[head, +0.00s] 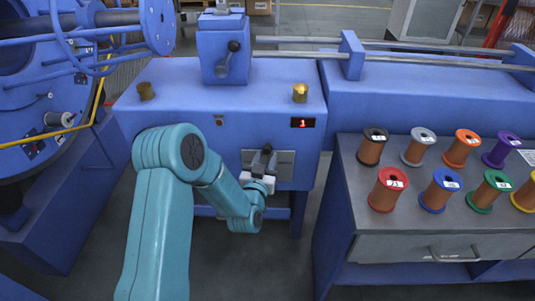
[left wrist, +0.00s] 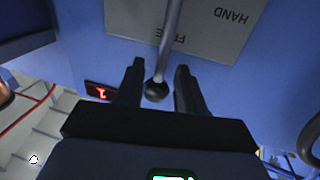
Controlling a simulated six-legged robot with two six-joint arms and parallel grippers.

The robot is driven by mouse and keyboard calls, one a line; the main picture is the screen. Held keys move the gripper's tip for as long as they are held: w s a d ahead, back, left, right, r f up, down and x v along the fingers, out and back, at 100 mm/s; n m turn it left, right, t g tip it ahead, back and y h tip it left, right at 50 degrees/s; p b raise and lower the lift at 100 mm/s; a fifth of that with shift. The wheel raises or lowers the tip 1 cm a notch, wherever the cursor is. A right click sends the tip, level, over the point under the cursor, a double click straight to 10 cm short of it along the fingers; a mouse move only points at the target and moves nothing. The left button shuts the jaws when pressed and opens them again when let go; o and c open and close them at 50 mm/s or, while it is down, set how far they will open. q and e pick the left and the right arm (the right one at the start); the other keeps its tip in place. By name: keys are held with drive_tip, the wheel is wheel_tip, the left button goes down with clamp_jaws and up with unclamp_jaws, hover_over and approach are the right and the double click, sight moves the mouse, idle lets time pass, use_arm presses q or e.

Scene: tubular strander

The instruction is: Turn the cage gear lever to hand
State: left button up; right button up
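The cage gear lever, a grey rod with a black ball knob (left wrist: 157,91), shows in the left wrist view in front of a grey plate (left wrist: 190,25) lettered FREE and HAND. The rod crosses the plate near the word FREE. My left gripper (left wrist: 155,85) is open, its two dark fingers on either side of the knob with gaps visible. In the head view my left gripper (head: 264,160) is at the plate (head: 284,160) on the front of the blue cabinet, largely covering the lever. My right gripper is not in view.
A second lever with a black knob (head: 234,46) is on the box above. A red display (head: 303,122) reads 1. At right, a bench (head: 400,215) carries several coloured spools. The blue cage wheel (head: 158,25) is at left.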

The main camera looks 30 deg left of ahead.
use_arm(q)
drive_tip(key=shift+r, duration=0.15)
drive_tip(key=shift+w, duration=0.25)
drive_tip(key=shift+s, duration=0.1)
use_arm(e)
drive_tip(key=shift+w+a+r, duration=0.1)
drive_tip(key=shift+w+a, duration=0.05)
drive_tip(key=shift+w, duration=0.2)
use_arm(q)
clamp_jaws()
drive_tip(key=shift+a, duration=0.1)
